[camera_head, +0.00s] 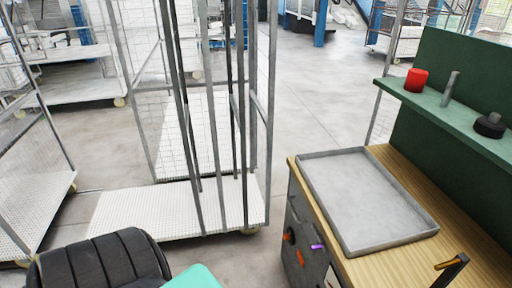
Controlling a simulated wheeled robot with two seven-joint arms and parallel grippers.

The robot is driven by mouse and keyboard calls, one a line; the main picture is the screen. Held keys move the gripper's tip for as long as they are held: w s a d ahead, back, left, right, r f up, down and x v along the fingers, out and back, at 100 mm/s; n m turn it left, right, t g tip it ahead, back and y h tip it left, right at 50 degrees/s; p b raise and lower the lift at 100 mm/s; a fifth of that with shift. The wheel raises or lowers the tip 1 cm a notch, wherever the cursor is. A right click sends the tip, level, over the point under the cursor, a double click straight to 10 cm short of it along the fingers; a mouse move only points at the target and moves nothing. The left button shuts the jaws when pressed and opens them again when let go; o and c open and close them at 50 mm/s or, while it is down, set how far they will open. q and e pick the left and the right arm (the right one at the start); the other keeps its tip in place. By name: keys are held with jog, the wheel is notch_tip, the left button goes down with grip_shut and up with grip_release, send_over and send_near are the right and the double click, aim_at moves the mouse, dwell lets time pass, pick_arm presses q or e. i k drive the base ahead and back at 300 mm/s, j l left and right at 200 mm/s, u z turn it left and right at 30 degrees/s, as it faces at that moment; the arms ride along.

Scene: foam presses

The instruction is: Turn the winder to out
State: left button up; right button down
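A dark upright bar with a short orange-brown grip at its top (452,264) stands at the lower right, over the wooden bench top (466,234). It looks like a crank, and it may be the winder; its lower end is cut off by the picture's edge. On the bench's dark front side are a dark round knob (290,236), an orange piece (300,258) and a purple piece (317,247), too small to make out. Neither of my grippers shows in the head view.
A shallow grey metal tray (436,232) lies on the bench. A green shelf (433,98) above holds a red cylinder (416,80), a grey upright pin (450,89) and a black knob-like piece (490,125). Wire roll cages (222,206) stand left; open floor (318,107) lies behind.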

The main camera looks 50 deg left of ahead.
aim_at(290, 236)
jog(key=u, duration=1.2)
jog(key=z, duration=0.4)
jog(key=i+j+z, duration=0.25)
jog(key=j+z, duration=0.3)
jog(key=i+j+z, duration=0.25)
jog(key=j, duration=0.2)
jog(key=j+z, duration=0.3)
jog(key=j, duration=1.2)
jog(key=i+z, duration=0.05)
jog(key=i, duration=0.05)
